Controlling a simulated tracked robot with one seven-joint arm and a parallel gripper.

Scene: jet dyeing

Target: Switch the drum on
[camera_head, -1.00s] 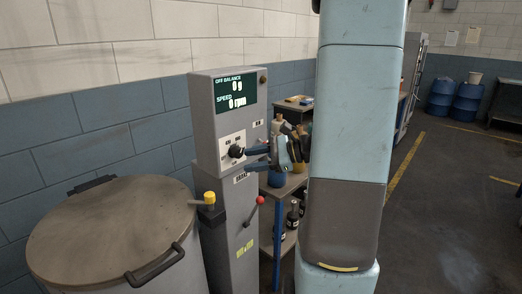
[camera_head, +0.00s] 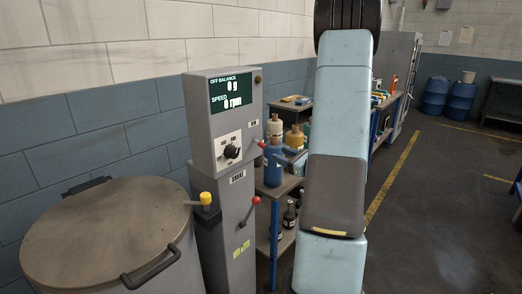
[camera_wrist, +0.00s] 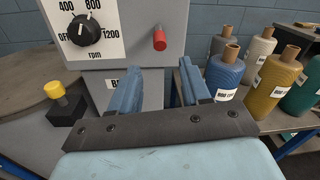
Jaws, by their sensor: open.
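The grey control cabinet (camera_head: 213,140) shows 0 g off balance and 0 rpm on its green display (camera_head: 231,91). Below is a black speed dial (camera_head: 232,152), also in the wrist view (camera_wrist: 86,30), marked OFF, 400, 800 and 1200 rpm; I cannot tell its exact setting. In the head view my gripper is partly hidden behind my arm. The lidded drum (camera_head: 105,235) stands at left.
A yellow-topped lever (camera_head: 206,198) and a red-balled lever (camera_head: 256,200) stick out of the lower cabinet. Yarn cones (camera_wrist: 227,73) crowd the shelf right of the cabinet, close to my gripper. Open floor (camera_head: 440,220) lies at right.

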